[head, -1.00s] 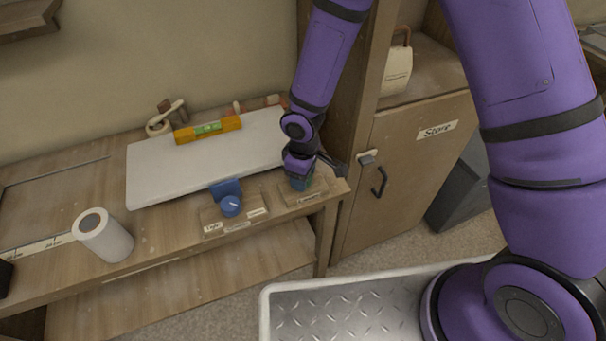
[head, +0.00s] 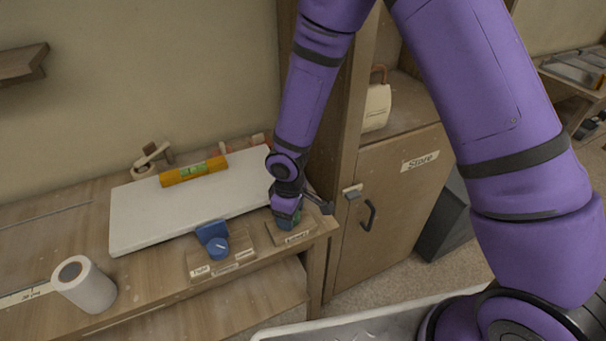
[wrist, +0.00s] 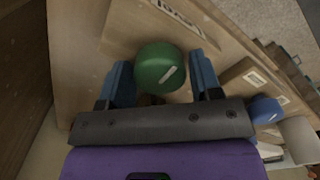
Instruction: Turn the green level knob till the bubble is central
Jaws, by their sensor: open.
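The green level knob (wrist: 160,68) sits on a wooden block with a label in the wrist view. It has a pale pointer mark set at a slant. My gripper (wrist: 163,76) is open, with one blue finger on each side of the knob; I cannot tell whether either touches it. In the head view my gripper (head: 287,217) covers most of the knob. The orange spirit level (head: 194,171) lies on the white board (head: 150,215). Its green vial (head: 193,170) shows, but the bubble's position is too small to tell.
A blue knob (head: 217,244) on its own labelled block stands left of my gripper. A white roll (head: 86,287) stands at the bench's front left. The store cupboard (head: 390,205) with a dark handle is close on the right.

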